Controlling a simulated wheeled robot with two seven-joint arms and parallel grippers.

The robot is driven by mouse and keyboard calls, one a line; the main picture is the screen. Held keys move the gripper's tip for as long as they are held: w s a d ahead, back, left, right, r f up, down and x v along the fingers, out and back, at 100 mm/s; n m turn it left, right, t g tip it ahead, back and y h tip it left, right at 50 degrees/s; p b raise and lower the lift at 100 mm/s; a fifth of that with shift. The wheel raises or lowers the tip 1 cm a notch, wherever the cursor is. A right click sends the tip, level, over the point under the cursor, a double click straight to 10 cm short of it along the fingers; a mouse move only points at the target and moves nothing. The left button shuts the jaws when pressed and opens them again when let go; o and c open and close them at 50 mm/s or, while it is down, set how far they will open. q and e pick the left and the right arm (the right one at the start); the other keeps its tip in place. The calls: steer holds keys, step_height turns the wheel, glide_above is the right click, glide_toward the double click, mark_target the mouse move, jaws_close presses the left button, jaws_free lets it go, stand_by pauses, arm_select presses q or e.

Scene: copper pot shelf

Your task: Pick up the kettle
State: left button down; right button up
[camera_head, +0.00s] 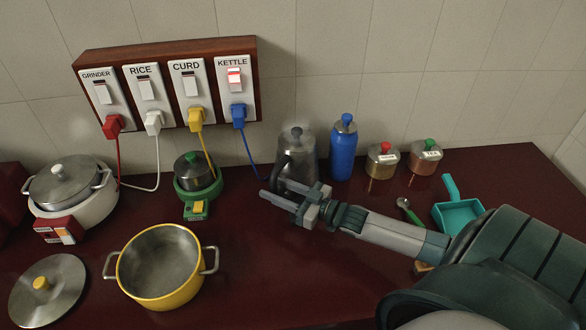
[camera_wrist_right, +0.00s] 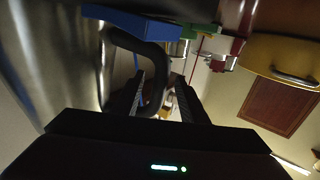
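The kettle (camera_head: 308,162) is a steel jug with a dark lid knob and black handle, standing upright at the back of the counter, with faint haze over it. My right gripper (camera_head: 275,188) is in front of the kettle at its handle side, its two fingers apart. In the right wrist view, the black curved handle (camera_wrist_right: 158,62) reaches between the open fingers (camera_wrist_right: 160,98), and the steel body (camera_wrist_right: 62,50) is at the left. I cannot tell whether a finger touches the handle. My left gripper is not in view.
A blue bottle (camera_head: 343,150) stands close right of the kettle, then two lidded canisters, the silver-lidded one (camera_head: 382,162) nearer. A yellow pot (camera_head: 160,268) is at front left. A teal dustpan (camera_head: 458,214) lies right. The socket panel's KETTLE switch (camera_head: 235,78) glows red. Counter front centre is clear.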

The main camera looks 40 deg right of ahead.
steer(key=shift+w+a, duration=0.15)
steer(key=shift+w, duration=0.15)
jaws_close()
stand_by(0.3)
steer(key=shift+r, duration=0.1)
stand_by(1.1)
steer(key=shift+w+r, duration=0.15)
